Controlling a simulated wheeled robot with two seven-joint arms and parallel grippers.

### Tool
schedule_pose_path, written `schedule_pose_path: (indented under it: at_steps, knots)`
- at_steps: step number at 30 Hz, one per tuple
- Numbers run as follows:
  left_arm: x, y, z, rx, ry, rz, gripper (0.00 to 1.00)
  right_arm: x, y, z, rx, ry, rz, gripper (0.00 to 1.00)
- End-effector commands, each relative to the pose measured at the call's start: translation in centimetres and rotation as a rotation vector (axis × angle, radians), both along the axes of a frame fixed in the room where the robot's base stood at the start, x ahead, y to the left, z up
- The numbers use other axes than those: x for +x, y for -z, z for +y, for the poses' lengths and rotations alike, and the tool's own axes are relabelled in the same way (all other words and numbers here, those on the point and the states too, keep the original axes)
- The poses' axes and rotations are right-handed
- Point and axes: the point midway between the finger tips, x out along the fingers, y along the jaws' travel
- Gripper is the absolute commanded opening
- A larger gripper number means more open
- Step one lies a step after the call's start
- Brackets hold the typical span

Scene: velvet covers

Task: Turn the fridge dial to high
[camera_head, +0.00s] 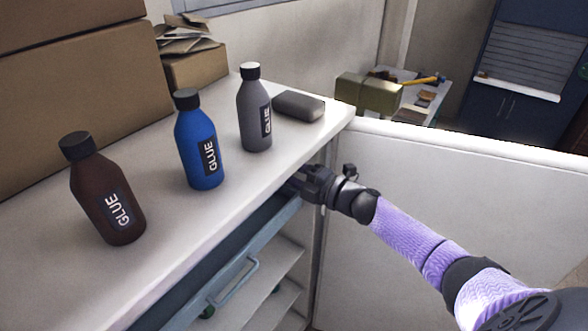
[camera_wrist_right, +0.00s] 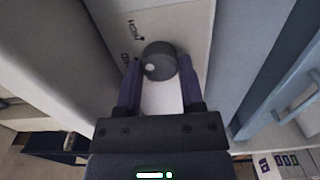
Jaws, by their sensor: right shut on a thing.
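The fridge dial (camera_wrist_right: 158,58) is a round dark grey knob with a pale dot on its lower left side, seen in the right wrist view. It sits on a pale panel (camera_wrist_right: 175,25) with a dark "HIGH" label at its upper left and another label, partly hidden, to its left. My right gripper (camera_wrist_right: 161,78) has one finger on each side of the dial and is shut on it. In the head view my right gripper (camera_head: 308,184) reaches in below the edge of the white top, and the dial is hidden there. My left gripper is not in view.
Brown (camera_head: 107,195), blue (camera_head: 200,145) and grey (camera_head: 254,115) glue bottles stand on the white top (camera_head: 262,190), with a dark grey block (camera_head: 298,106). Below are a blue-grey drawer front with a handle (camera_head: 232,285) and shelves. A large white panel (camera_head: 440,180) stands at the right.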

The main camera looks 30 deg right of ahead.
Motion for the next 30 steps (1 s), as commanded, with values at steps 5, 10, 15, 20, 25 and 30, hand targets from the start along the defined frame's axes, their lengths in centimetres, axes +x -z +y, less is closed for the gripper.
schedule_pose_path:
  at_steps: [5,10,15,20,25,30]
  knots:
    - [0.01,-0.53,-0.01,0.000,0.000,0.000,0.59,0.01,-0.14,-0.05,0.117,0.001,0.047,0.00]
    - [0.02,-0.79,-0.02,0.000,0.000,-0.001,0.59,0.00,-0.08,-0.03,0.199,0.001,0.082,0.00]
    - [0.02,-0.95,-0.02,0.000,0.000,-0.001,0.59,0.01,-0.06,-0.02,0.249,0.000,0.103,0.00]
    - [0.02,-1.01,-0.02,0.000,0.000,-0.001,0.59,0.01,-0.04,-0.04,0.277,0.001,0.113,0.00]
    - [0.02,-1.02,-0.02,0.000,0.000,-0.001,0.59,0.01,-0.01,-0.04,0.285,0.001,0.118,0.00]
    - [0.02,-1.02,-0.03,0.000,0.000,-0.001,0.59,0.01,0.00,-0.04,0.285,0.001,0.118,0.00]
